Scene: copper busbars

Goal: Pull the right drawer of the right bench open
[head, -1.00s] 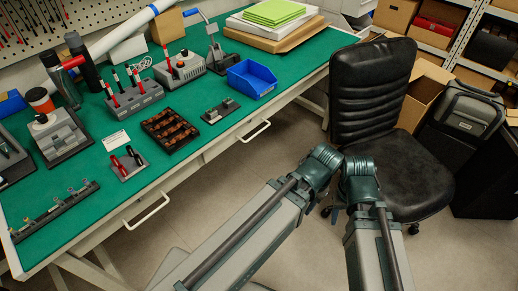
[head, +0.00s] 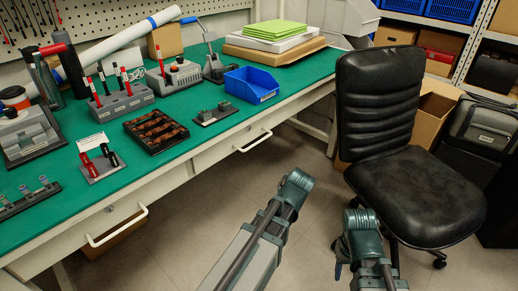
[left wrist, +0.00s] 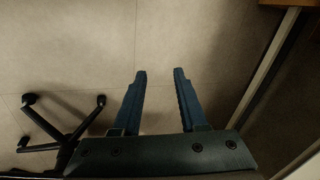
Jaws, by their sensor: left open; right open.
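The green-topped bench (head: 85,195) runs along the left and back in the head view. Its right drawer (head: 215,154) looks shut, with a pale bar handle (head: 254,142) on its front. A second drawer handle (head: 117,228) is farther left. My right gripper (head: 338,268) shows only in part, low in the head view, well apart from the right drawer and near the chair. My left gripper is hidden in the head view. In the left wrist view my left gripper (left wrist: 160,73) is open and empty, its fingers over bare floor.
A black office chair (head: 415,190) stands right of the bench; part of its wheeled base (left wrist: 65,130) shows in the left wrist view. A blue bin (head: 250,84) and a dark tray (head: 156,130) sit on the benchtop. Floor (head: 300,150) lies clear between bench and chair.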

